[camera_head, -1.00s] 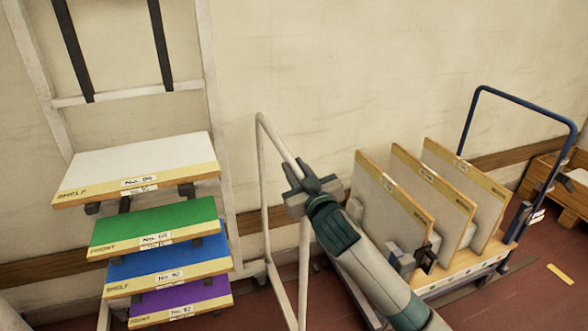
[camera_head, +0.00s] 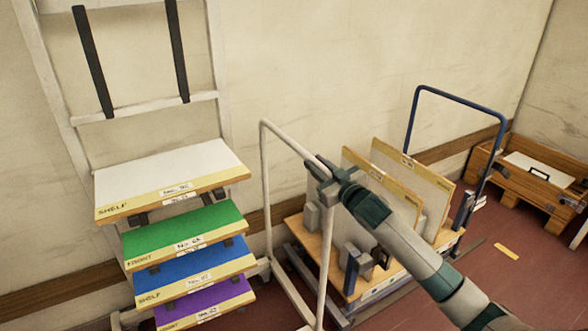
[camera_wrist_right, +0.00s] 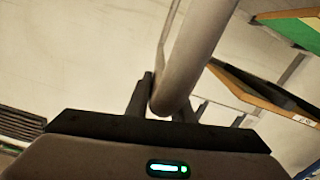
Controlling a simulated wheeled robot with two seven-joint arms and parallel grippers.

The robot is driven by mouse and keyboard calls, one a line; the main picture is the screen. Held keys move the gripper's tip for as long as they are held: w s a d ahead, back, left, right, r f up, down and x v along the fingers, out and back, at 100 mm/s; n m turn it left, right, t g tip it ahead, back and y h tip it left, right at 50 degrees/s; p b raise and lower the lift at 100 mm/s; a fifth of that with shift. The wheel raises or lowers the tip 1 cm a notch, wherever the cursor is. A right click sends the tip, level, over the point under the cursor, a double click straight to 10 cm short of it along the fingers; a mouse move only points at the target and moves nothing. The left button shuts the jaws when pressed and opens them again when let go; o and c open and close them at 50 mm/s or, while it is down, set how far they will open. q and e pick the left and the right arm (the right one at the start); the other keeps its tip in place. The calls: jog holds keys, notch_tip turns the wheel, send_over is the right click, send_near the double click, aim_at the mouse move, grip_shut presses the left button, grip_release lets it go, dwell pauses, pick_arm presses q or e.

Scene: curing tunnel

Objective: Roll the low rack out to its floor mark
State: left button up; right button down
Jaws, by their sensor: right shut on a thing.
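My right gripper (camera_head: 332,182) is shut on the top bar of a pale tubular hoop (camera_head: 292,142). In the right wrist view its dark fingers (camera_wrist_right: 160,105) straddle the pale tube (camera_wrist_right: 192,50). The hoop stands upright beside a pale rack with stacked boards: white (camera_head: 170,172), green (camera_head: 188,226), blue (camera_head: 195,264) and purple (camera_head: 205,300). The hoop looks like this low rack's handle, but I cannot see clearly how they join. The rack's lower part is cut off. A yellow floor mark (camera_head: 507,251) lies at the right. My left gripper is not in view.
A wood-decked trolley with a blue handle (camera_head: 457,100) stands close on the right, carrying upright panels (camera_head: 428,172). My right forearm partly hides it. A wooden crate (camera_head: 548,190) stands by the wall at far right. Black straps (camera_head: 93,62) hang on the tall frame.

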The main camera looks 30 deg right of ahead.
jog(key=d, duration=0.3)
jog(key=shift+d, duration=0.3)
jog(key=c, duration=1.9)
grip_release()
jog(key=o, duration=0.3)
jog(key=shift+d, duration=0.15)
jog(key=shift+o, duration=0.2)
jog(key=shift+d, duration=0.1)
jog(key=shift+s, duration=0.1)
